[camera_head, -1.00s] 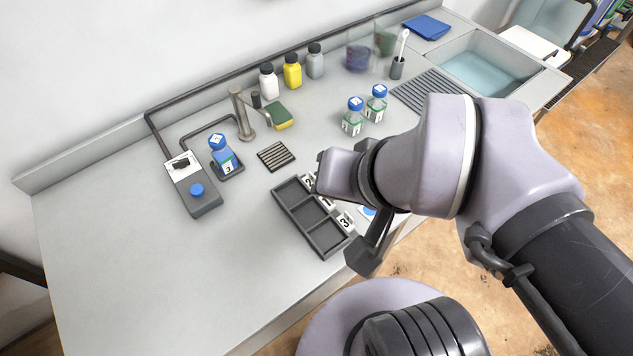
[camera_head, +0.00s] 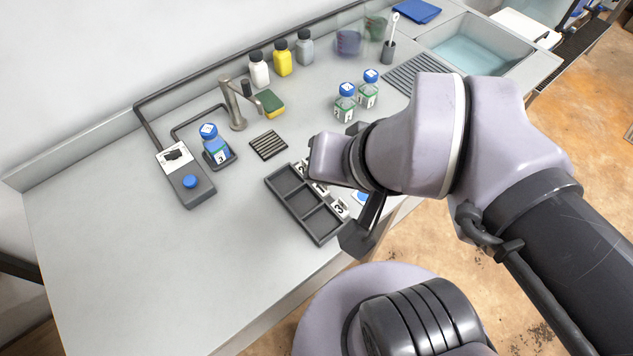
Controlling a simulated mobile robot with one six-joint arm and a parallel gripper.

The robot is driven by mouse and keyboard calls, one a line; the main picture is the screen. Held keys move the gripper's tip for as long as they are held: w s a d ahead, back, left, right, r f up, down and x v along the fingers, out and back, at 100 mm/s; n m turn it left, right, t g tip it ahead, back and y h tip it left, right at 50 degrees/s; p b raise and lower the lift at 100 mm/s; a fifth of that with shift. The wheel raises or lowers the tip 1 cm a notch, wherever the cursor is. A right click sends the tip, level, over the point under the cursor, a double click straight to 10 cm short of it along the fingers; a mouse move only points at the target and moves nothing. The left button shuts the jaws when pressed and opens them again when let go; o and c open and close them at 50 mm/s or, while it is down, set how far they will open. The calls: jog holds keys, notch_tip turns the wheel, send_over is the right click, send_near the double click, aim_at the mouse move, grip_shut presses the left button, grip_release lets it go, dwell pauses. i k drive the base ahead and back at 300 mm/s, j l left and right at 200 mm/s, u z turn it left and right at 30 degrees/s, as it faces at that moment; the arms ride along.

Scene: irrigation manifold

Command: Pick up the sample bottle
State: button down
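Several small clear bottles have blue caps and numbered labels. One bottle with blue contents (camera_head: 214,145), marked 3, stands upright on a small dark pad at the left. Two more, a left bottle (camera_head: 345,103) and a right bottle (camera_head: 368,90), stand side by side near the drain grooves. I cannot tell which is the sample bottle. My gripper (camera_head: 362,228) hangs near the right end of the compartment tray, apart from these bottles. My arm hides most of its fingers. A small blue and white item (camera_head: 360,197) shows partly beside it; its shape is unclear.
A dark tray (camera_head: 320,238) with empty compartments and number tags lies at the counter's front edge. The counter's left front is clear.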

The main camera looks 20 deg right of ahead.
aim_at(216, 148)
jog(key=i+l+u, duration=0.1)
jog(key=u, duration=0.25)
jog(key=l+u, duration=0.25)
jog(key=u, duration=0.15)
jog(key=i+l+u, duration=0.1)
jog(key=u, duration=0.25)
jog(key=k+l, duration=0.05)
jog(key=l, duration=0.05)
